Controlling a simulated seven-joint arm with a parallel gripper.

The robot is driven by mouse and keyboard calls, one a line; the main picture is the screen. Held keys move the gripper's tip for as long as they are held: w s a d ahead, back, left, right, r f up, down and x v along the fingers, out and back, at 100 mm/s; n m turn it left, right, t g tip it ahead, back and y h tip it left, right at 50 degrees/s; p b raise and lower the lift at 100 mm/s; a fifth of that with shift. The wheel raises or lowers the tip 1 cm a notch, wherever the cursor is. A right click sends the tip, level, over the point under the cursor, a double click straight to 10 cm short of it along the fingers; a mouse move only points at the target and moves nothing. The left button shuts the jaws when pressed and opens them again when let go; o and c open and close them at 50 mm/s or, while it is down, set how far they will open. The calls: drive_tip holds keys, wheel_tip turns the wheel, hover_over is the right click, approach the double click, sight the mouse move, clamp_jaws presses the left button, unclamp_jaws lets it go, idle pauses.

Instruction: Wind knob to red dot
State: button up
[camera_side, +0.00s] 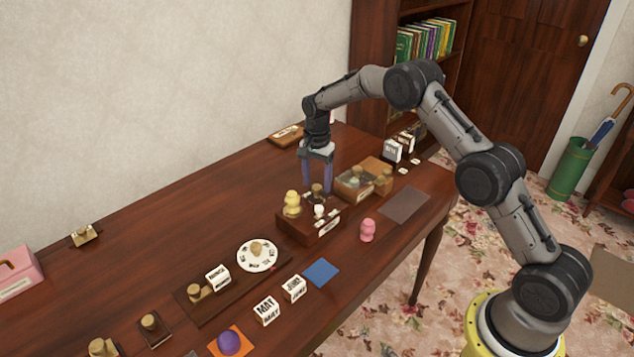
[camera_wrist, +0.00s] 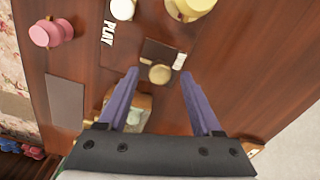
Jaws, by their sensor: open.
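A brass knob (camera_wrist: 159,73) shows between my fingers in the wrist view, on a dark panel of the box with the PLAY label (camera_wrist: 108,33). The same knob (camera_side: 317,188) shows at the back of the dark wooden box (camera_side: 294,229) in the side view. My gripper (camera_side: 317,188) is open and points down over the knob; its purple fingers (camera_wrist: 159,72) are on either side of it in the picture. I cannot tell whether they touch it. A small white piece (camera_wrist: 179,61) is beside the knob. I cannot make out a red dot.
A yellow figure (camera_side: 292,204) and a white peg (camera_side: 319,211) stand on the box. A wooden case (camera_side: 352,194) is close to its right. A pink figure (camera_side: 368,230) stands in front. A white dial (camera_side: 257,256) is nearer the camera.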

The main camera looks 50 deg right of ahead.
drive_tip(key=shift+f, duration=0.35)
drive_tip(key=shift+c, duration=0.3)
clamp_jaws()
